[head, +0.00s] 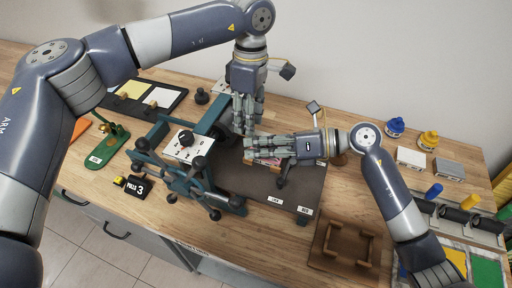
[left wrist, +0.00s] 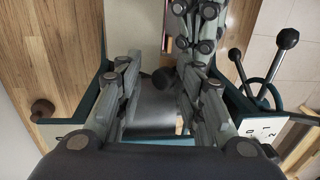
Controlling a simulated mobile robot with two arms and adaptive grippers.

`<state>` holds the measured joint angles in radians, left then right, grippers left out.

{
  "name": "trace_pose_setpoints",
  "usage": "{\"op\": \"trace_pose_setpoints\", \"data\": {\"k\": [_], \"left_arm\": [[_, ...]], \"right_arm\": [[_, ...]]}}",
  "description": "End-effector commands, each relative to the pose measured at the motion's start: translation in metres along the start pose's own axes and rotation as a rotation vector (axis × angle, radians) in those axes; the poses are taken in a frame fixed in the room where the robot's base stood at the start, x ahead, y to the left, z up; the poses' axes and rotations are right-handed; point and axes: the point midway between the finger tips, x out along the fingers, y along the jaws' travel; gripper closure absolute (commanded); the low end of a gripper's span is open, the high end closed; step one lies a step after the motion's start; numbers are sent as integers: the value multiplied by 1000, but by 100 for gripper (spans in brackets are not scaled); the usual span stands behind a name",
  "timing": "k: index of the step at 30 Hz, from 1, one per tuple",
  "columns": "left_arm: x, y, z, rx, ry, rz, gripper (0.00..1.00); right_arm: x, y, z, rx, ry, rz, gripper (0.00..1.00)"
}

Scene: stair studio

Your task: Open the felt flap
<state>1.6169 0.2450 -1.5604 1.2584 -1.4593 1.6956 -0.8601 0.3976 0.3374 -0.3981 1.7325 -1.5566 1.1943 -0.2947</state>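A dark green press (head: 205,170) with a spoked handwheel stands mid-bench, and a dark grey bed (head: 305,185) extends to its right. My left gripper (head: 240,128) points down at the press roller. In the left wrist view its fingers (left wrist: 160,95) are apart, with the metal roller between and below them. My right gripper (head: 256,148) reaches in from the right, low over the bed; its fingers lie close together and their gap is unclear. A small pale and pink piece (head: 272,165) shows under them. I cannot clearly make out the felt flap; the fingers cover that area.
A "PULLS 3" sign (head: 132,188) stands front left of the press. A wooden frame (head: 347,248) lies front right. A dark tray with paper pads (head: 145,97) lies back left.

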Motion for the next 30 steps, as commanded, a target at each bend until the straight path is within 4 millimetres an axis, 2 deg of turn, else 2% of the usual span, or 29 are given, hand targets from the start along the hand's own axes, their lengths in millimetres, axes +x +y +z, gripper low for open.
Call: {"op": "trace_pose_setpoints", "data": {"k": [1, 16, 30], "left_arm": [[4, -2, 1, 4, 1, -11, 60], [-4, -2, 2, 6, 0, -8, 60], [-70, -5, 2, 5, 1, -4, 60]], "right_arm": [[-4, -5, 7, -3, -21, -17, 100], [-3, -6, 5, 0, -15, -19, 100], [-2, -4, 3, 0, -10, -13, 100]]}}
